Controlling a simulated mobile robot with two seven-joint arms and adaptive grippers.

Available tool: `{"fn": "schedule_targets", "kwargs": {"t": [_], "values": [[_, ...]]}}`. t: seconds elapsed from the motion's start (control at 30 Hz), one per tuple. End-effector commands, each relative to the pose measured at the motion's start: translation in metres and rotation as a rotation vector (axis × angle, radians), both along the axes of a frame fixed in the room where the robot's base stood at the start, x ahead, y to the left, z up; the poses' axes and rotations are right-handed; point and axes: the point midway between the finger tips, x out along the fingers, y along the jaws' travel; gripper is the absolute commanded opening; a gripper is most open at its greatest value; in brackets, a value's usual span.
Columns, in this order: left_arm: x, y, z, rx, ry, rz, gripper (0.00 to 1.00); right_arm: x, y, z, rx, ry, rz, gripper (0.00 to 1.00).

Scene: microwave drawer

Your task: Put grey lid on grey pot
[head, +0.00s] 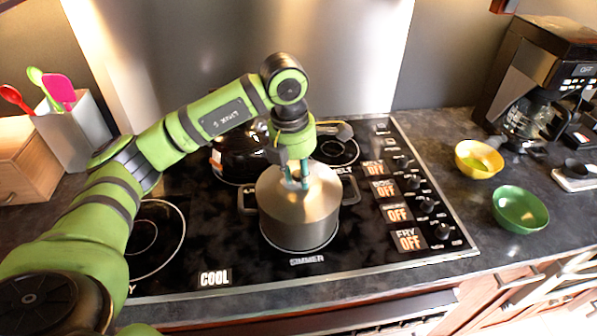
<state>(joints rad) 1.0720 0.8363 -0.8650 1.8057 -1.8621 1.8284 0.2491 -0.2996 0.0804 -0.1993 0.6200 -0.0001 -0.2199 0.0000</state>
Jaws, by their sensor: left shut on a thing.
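The grey pot (300,234) stands on the front middle burner of the black stovetop, with handles at its left and right. The grey lid (278,199) covers the top of the pot, and I cannot tell whether it is fully seated on the rim. My left gripper (298,178) points down over the middle of the lid. It is shut on the lid's knob, which is mostly hidden between the fingers. My right gripper is not in the head view.
A black kettle (238,158) stands behind the pot, partly hidden by my arm. Knobs and "OFF" displays line the stovetop's right side. A yellow bowl (478,159), a green bowl (520,209) and a coffee maker (535,85) are at the right. A utensil holder (75,135) is at the left.

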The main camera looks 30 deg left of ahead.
Motion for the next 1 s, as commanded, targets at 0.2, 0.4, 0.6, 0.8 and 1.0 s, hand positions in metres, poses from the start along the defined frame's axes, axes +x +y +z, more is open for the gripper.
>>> {"fn": "schedule_targets", "kwargs": {"t": [0.2, 0.4, 0.6, 0.8, 1.0], "values": [[0.0002, 0.0001, 0.0009, -0.001, -0.001, 0.000, 0.00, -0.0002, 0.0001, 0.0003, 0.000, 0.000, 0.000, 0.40], [0.0002, 0.0001, 0.0008, -0.001, -0.001, 0.000, 0.55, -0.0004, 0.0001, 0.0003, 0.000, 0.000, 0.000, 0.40], [-0.0002, 0.0001, -0.0001, 0.001, 0.001, 0.000, 0.59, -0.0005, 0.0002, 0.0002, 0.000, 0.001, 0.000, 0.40], [-0.0002, 0.0001, -0.0001, 0.001, 0.001, 0.000, 0.79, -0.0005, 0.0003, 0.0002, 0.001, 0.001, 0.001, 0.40], [0.0000, 0.0000, 0.0002, 0.000, 0.000, 0.000, 0.79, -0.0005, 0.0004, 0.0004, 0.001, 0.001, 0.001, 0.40]]}}
